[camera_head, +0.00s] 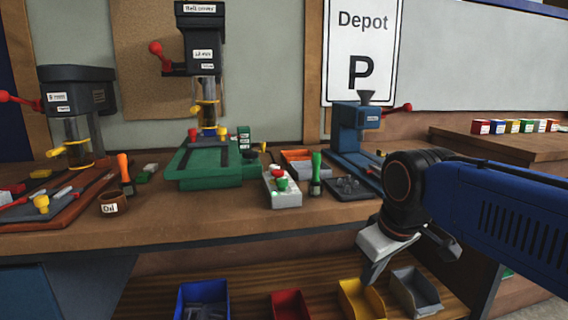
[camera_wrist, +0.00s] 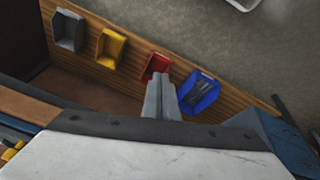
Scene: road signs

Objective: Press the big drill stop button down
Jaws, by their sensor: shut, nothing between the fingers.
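The big drill (camera_head: 205,55) stands on a green base (camera_head: 215,165) at the middle-left of the workbench in the head view. A small pale control box (camera_head: 284,198) sits on the bench to the right of that base. It bears a red button (camera_head: 278,172) on top and a green button (camera_head: 282,184) just in front of it. My gripper (camera_head: 372,276) hangs past the bench's front edge, right of and lower than the box, apart from it. In the wrist view my gripper (camera_wrist: 160,88) shows its fingers together and empty; the buttons are out of that view.
A green-handled tool (camera_head: 316,172) stands close to the right of the box. A black tray (camera_head: 352,187) and blue machine (camera_head: 352,135) are further right. Blue (camera_head: 203,300), red (camera_head: 290,304), yellow (camera_head: 361,298) and grey (camera_head: 415,290) bins sit below the bench.

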